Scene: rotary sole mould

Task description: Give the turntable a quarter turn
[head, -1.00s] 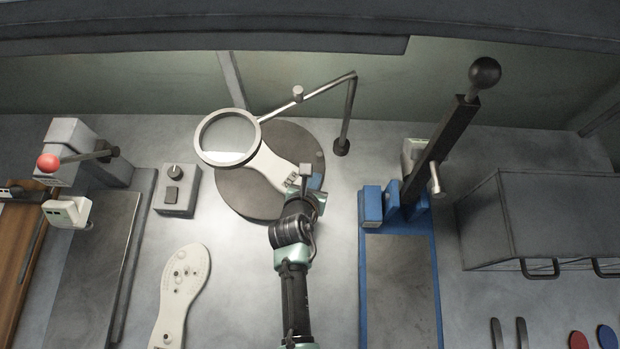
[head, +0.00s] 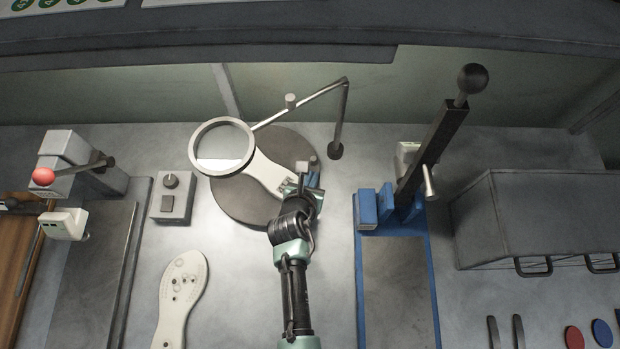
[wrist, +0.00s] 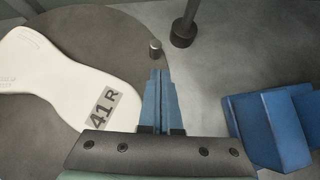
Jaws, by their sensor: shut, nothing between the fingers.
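The turntable (head: 238,203) is a dark grey round disc near the back middle of the bench. It also fills the upper left of the wrist view (wrist: 105,35). A white sole-shaped piece (head: 263,173) lies on it; its "41 R" label shows in the wrist view (wrist: 103,108). A small upright peg (wrist: 156,49) stands near the disc's rim. My gripper (head: 313,180) is over the right side of the disc. In the wrist view its blue fingers (wrist: 160,73) are together and empty. Their tips appear just short of the peg; I cannot tell whether they touch.
A ring magnifier (head: 223,147) hangs over the disc on an arm from a post (head: 336,150) behind right. A blue-based lever press (head: 364,275) stands to the right, a control box (head: 175,198) left. Another white sole (head: 180,300) lies in front left.

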